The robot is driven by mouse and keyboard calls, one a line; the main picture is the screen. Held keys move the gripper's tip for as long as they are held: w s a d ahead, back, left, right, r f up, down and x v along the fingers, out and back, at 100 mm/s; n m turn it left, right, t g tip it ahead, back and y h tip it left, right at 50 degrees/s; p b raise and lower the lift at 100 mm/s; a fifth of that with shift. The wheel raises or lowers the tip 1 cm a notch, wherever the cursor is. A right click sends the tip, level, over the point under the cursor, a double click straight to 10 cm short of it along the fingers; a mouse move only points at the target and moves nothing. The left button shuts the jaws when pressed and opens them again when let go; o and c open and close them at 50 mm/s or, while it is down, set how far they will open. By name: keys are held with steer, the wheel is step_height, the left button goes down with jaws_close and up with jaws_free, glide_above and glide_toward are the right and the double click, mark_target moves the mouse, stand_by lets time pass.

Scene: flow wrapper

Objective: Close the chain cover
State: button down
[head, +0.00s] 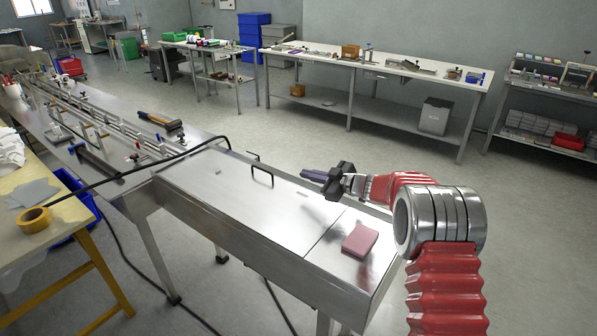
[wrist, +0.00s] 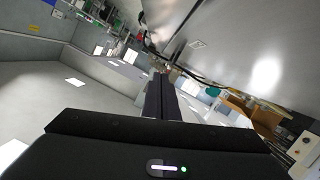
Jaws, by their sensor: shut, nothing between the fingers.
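The chain cover (head: 225,195) is a broad, shiny metal panel at the near end of the long machine. It looks flat and level over the metal housing in the head view; I cannot tell whether a small gap stays under it. A black bar handle (head: 262,177) stands up near its far edge. My gripper (head: 309,175) is shut and empty, just right of the handle and near the far edge, fingers pointing left. In the wrist view, my shut black fingers (wrist: 160,97) point along a metal surface (wrist: 250,55) at the upper right. No contact is clear.
A pink block (head: 360,240) lies on the near metal top, past a seam. A black cable (head: 130,170) crosses the machine's left part, near a hammer (head: 160,121). A yellow-legged table (head: 70,225) stands at left. Floor beyond the machine is clear up to the benches.

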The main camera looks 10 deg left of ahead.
stand_by(0.3)
steer(key=shift+r, duration=0.55)
steer(key=s+d+r, duration=0.4)
steer(key=d+r, duration=0.1)
steer(key=d, duration=0.3)
steer(key=shift+s+d, duration=0.15)
steer(key=shift+d, duration=0.15)
